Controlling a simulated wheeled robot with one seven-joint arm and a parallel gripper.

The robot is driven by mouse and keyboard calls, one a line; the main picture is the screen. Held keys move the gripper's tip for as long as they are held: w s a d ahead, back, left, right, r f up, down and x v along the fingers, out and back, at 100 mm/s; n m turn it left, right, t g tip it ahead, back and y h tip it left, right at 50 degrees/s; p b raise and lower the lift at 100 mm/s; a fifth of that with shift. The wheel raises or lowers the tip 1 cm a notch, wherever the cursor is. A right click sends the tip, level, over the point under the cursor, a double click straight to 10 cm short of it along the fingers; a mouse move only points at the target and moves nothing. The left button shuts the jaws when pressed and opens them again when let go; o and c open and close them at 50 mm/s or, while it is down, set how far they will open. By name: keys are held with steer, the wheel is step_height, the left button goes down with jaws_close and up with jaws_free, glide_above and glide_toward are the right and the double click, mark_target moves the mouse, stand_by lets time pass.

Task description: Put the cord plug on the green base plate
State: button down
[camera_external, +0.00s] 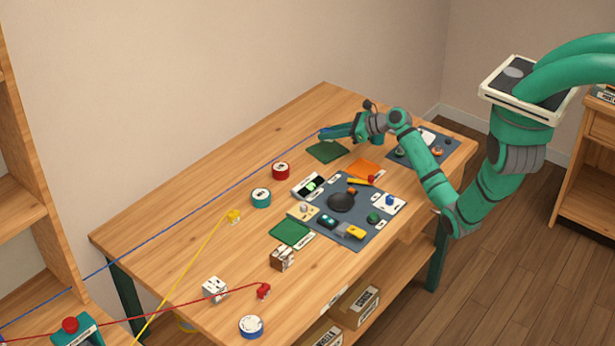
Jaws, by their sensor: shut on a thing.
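My gripper (327,133) is at the far part of the table, shut on the end of the blue cord (205,206). The plug at that end is small and mostly hidden by the fingers. A dark green plate (325,152) lies flat just below the gripper in the picture; I cannot tell the height between them. A second green plate (289,233) lies nearer, by the grey mat. A yellow plug (234,216) on a yellow cord and a red plug (263,291) on a red cord lie on the table.
A grey mat (360,240) holds several small parts. Red (281,171), teal (261,198) and blue-white (251,327) round pieces stand on the table. The table's left part (150,235) is mostly clear, crossed by cords.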

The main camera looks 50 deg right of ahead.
mark_target(328, 148)
steer(key=shift+w+d+f, duration=0.15)
steer(key=shift+d+f, duration=0.05)
steer(key=shift+f, duration=0.15)
steer(key=shift+w+f, duration=0.1)
steer(key=shift+f, duration=1.5)
steer(key=shift+f, duration=0.1)
steer(key=c, duration=1.7)
jaws_free()
steer(key=shift+s+r, duration=0.2)
steer(key=v, duration=1.1)
steer(key=shift+s+d+r, duration=0.1)
steer(key=shift+s+d, duration=0.05)
steer(key=shift+s, duration=0.05)
